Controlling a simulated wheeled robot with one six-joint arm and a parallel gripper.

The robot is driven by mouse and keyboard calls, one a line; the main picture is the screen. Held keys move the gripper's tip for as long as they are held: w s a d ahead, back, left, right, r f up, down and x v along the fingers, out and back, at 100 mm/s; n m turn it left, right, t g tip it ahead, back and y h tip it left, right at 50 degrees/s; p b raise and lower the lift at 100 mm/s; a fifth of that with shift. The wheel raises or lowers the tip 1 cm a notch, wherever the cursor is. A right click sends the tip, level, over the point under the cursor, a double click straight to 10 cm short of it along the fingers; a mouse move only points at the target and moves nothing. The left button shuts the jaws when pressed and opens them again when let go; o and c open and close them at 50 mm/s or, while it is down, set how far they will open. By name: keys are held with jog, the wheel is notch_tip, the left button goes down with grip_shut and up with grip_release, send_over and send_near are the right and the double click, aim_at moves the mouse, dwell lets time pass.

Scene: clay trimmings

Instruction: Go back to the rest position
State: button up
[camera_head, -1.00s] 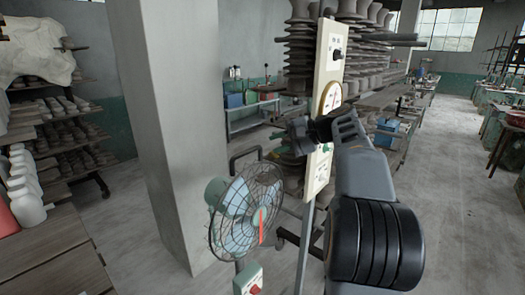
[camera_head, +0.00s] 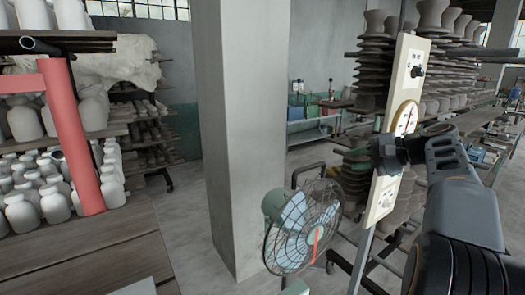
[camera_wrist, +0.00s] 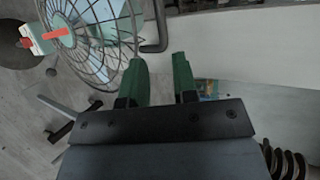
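My gripper (camera_wrist: 159,62) has two green fingers standing apart with an empty gap between them in the wrist view. In the head view my gripper (camera_head: 388,153) overlaps the tall pale panel (camera_head: 405,95) with a dial gauge (camera_head: 404,118); I cannot tell whether they touch. My arm comes in from the lower right. The round caged fan (camera_head: 303,226) stands left of and below my gripper. It also shows at the upper left of the wrist view (camera_wrist: 92,35), beside the fingers.
A concrete pillar (camera_head: 240,120) stands left of the fan. A red post (camera_head: 73,140) and shelves of white bottles (camera_head: 45,200) are at the left, above a wooden tabletop (camera_head: 90,255). Stacked clay wares (camera_head: 375,85) stand behind the panel. Grey floor shows left of the pillar.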

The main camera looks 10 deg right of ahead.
jog(key=s+f+g+h, duration=0.3)
jog(key=f+h, duration=0.2)
jog(key=f, duration=1)
jog(key=s+a+f+n+h, duration=0.2)
jog(key=s+a+f+n, duration=0.2)
jog(key=s+a, duration=0.3)
jog(key=s+a+f+n+g+h, duration=0.1)
jog(key=s+a+f+n+h, duration=0.1)
jog(key=s+a+f+n, duration=0.2)
jog(key=shift+s+a+f+n+h, duration=0.4)
jog(key=shift+s+a+n, duration=0.7)
jog(key=shift+s+a, duration=1.6)
